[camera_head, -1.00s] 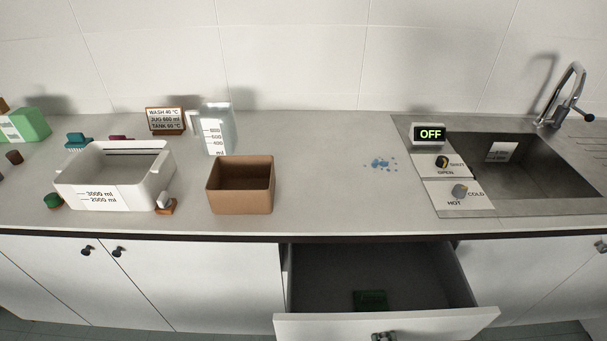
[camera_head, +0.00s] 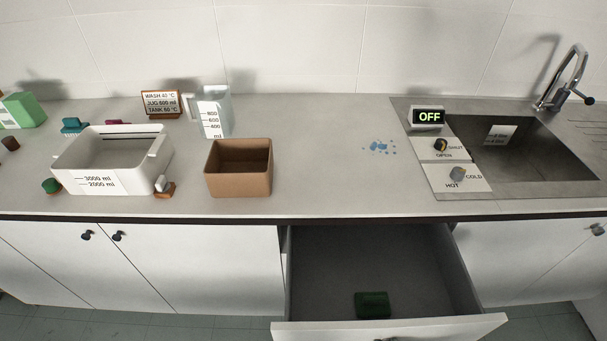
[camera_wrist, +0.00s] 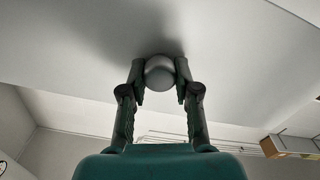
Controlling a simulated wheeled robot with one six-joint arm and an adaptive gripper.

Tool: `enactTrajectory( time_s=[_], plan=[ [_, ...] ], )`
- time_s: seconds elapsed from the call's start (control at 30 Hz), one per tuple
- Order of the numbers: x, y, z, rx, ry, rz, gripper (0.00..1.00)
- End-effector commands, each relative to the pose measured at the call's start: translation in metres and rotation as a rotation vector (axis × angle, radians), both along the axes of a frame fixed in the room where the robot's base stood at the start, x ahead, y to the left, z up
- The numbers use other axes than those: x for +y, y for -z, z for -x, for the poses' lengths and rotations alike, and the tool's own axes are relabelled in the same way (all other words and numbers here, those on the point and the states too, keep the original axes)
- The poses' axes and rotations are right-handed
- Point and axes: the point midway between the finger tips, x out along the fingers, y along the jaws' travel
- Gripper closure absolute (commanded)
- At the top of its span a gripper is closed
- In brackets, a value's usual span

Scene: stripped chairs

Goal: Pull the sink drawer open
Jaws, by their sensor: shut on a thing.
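The sink drawer (camera_head: 390,328) stands pulled out from under the counter, left of the sink (camera_head: 535,150). A dark green block (camera_head: 372,305) lies on its floor. In the wrist view my gripper (camera_wrist: 160,72) is shut on a round grey knob (camera_wrist: 159,73), with one finger on each side of it. The knob sits on the pale drawer front (camera_wrist: 90,45). In the head view my gripper is out of sight and the drawer front is cut by the lower picture edge.
On the counter stand a white tub (camera_head: 112,162), a brown box (camera_head: 238,168), a clear jug (camera_head: 213,112) and a sign (camera_head: 161,103). Blue spots (camera_head: 379,147) lie on the bare counter. Shut cabinet doors (camera_head: 190,262) flank the drawer. A display (camera_head: 428,117) reads OFF.

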Motion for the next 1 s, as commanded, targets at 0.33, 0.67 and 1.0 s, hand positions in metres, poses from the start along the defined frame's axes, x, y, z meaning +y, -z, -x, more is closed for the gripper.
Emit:
enactTrajectory(
  time_s=[0.33,0.67,1.0],
  plan=[
    [0.000,0.001,0.022,0.002,0.000,-0.001,1.00],
    [0.000,0.001,0.041,0.002,-0.002,0.000,1.00],
    [0.000,0.000,0.054,0.000,-0.001,0.000,1.00]
  ],
)
